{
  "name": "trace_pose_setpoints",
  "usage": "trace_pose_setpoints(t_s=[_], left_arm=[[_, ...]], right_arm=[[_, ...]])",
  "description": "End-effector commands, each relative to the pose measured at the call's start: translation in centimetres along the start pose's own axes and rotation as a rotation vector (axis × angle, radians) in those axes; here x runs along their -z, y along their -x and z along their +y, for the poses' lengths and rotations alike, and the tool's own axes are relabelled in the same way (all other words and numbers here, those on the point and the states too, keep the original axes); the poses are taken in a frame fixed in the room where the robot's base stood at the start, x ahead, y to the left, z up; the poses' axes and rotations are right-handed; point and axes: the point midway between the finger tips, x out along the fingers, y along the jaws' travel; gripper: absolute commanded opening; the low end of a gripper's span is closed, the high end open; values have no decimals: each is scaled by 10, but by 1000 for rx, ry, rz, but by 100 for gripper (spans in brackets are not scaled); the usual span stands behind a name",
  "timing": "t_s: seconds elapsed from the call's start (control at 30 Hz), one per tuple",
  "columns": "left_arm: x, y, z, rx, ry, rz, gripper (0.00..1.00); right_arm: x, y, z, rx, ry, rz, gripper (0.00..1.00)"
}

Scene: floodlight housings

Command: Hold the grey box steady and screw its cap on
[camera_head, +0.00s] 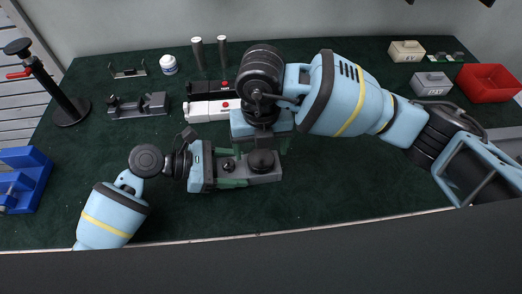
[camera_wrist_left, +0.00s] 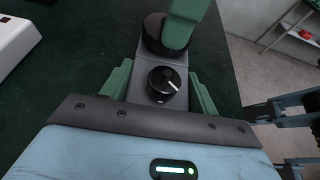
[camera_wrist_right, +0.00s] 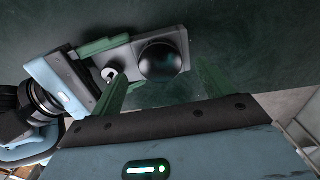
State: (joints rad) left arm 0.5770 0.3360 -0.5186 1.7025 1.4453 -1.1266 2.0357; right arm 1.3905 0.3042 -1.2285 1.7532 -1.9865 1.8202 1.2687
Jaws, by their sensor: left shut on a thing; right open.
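The grey box (camera_head: 268,178) lies on the dark green mat near the front middle. It bears a black knob with a white pointer (camera_wrist_left: 163,84) and a round dark cap (camera_wrist_right: 160,60) at its other end. My left gripper (camera_head: 228,168) is shut on the box from the left, its green fingers along both long sides. My right gripper (camera_wrist_right: 163,88) is open above the box, its green fingers spread at the cap's end. One right finger covers part of the cap (camera_wrist_left: 153,40) in the left wrist view. I cannot tell whether the fingers touch the cap or how it is seated.
White and black devices (camera_head: 205,110) stand just behind the box. A small vise (camera_head: 138,106), white jar (camera_head: 168,65) and clamp stand (camera_head: 68,108) are at back left. The front right mat is clear.

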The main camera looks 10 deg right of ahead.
Motion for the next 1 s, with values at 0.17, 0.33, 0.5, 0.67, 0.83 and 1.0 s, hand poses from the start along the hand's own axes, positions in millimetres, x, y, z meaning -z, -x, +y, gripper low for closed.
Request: trace_pose_setpoints(t_s=[0.17, 0.33, 0.5, 0.67, 0.83, 1.0], left_arm=[[0, 0, 0, -1, -1, 0, 0], [0, 0, 0, -1, -1, 0, 0], [0, 0, 0, -1, -1, 0, 0], [0, 0, 0, 0, -1, 0, 0], [0, 0, 0, 0, -1, 0, 0], [0, 0, 0, 0, -1, 0, 69]], right_arm=[[-1, 38, 1, -1, 1, -4, 80], [0, 69, 0, -1, 1, -3, 80], [0, 88, 0, 0, 0, -2, 80], [0, 95, 0, 1, 0, 0, 80], [0, 96, 0, 0, 0, 0, 80], [0, 96, 0, 0, 0, 0, 80]])
